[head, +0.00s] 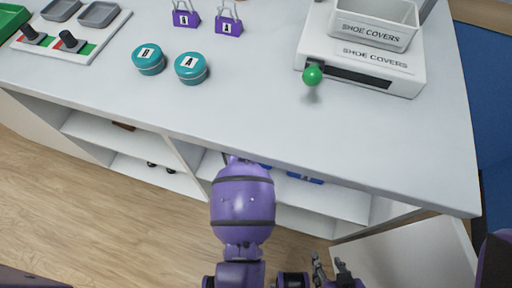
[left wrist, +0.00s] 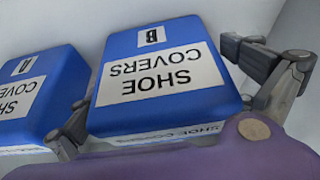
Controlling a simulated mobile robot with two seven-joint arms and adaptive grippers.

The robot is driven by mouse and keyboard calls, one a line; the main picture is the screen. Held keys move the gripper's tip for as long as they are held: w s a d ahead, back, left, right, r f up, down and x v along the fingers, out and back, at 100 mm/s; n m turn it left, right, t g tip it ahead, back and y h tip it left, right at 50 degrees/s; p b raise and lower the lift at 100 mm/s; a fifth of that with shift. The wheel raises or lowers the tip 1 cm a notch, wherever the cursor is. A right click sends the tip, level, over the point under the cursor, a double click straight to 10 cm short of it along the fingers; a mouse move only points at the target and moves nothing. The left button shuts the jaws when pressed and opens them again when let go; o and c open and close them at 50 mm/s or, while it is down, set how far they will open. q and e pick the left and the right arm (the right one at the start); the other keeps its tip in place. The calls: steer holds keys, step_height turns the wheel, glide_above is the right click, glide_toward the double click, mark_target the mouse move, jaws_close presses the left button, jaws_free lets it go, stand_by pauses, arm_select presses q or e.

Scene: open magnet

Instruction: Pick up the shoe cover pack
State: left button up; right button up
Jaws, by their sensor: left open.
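Two blue shoe cover packs with white labels lie side by side, upside down in the left wrist view: pack B (left wrist: 160,75) in the middle and pack A (left wrist: 38,95) at the left. In the head view pack A (head: 305,178) shows on the shelf under the counter, and pack B is mostly hidden by my purple arm. My left gripper (left wrist: 158,88) is open, with one finger on each side of pack B; I cannot tell whether they touch it. My right gripper (head: 329,268) is at the bottom of the head view, away from the packs; its opening is unclear.
The counter (head: 260,110) overhangs the shelf. An open cabinet door (head: 410,265) stands at the lower right.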

arm_select(q)
steer(key=shift+w, duration=0.15)
steer(key=c, duration=1.1)
